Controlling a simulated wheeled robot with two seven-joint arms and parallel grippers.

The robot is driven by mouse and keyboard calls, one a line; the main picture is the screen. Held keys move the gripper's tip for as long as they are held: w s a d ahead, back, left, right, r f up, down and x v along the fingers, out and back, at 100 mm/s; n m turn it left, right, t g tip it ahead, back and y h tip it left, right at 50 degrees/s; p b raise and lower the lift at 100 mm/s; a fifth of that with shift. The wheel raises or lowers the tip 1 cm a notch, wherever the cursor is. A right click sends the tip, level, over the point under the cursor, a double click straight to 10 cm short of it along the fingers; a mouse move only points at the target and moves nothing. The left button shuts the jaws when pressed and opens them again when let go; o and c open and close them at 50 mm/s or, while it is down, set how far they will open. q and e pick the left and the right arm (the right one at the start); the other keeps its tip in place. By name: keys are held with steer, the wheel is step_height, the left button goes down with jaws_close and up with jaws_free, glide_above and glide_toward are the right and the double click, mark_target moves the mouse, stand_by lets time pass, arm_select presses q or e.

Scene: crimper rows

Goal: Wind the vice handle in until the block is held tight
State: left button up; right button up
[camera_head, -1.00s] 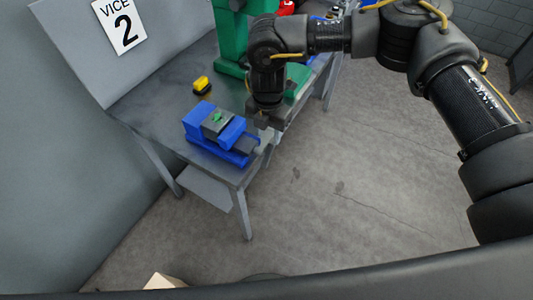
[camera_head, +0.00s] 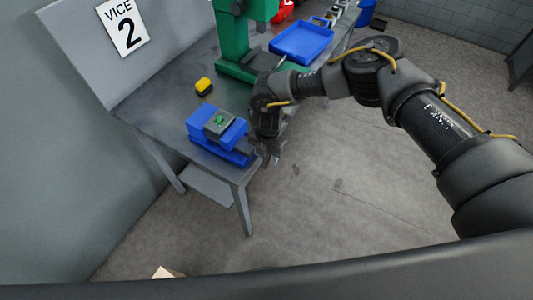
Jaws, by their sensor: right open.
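The blue vice (camera_head: 203,133) stands near the front corner of the grey bench (camera_head: 150,101). A grey block (camera_head: 218,125) with a green mark on top sits between its jaws; I cannot tell whether the jaws touch it on both sides. The vice handle is not clear, hidden by or lost against my gripper. My right gripper (camera_head: 272,160) is open, pointing down just right of the vice, by the bench edge. I cannot see anything between its fingers. My left gripper is not in view.
A yellow and black item (camera_head: 203,86) lies on the bench behind the vice. A green machine (camera_head: 236,45) stands further back, with a blue tray (camera_head: 302,41) beyond it. A sign reading VICE 2 (camera_head: 123,25) is on the panel at left. The floor at right is clear.

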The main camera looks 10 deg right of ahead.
jaws_close()
steer(key=shift+f+b, duration=0.1)
steer(key=shift+b, duration=0.2)
steer(key=g+y+b, duration=0.1)
steer(key=b, duration=0.3)
steer(key=g+y+b, duration=0.1)
steer(key=g+b, duration=0.1)
steer(key=b, duration=0.2)
steer(key=g+y+b, duration=0.1)
steer(key=g+b, duration=0.1)
steer(key=b, duration=0.2)
steer(key=shift+w+d+f+y+b, duration=0.1)
steer(key=shift+w+f+y+b, duration=0.15)
steer(key=shift+y+b, duration=0.15)
steer(key=shift+r+g+b, duration=0.3)
steer(key=shift+b, duration=0.4)
steer(key=shift+r+y, duration=0.1)
steer(key=shift+y, duration=0.2)
jaws_free()
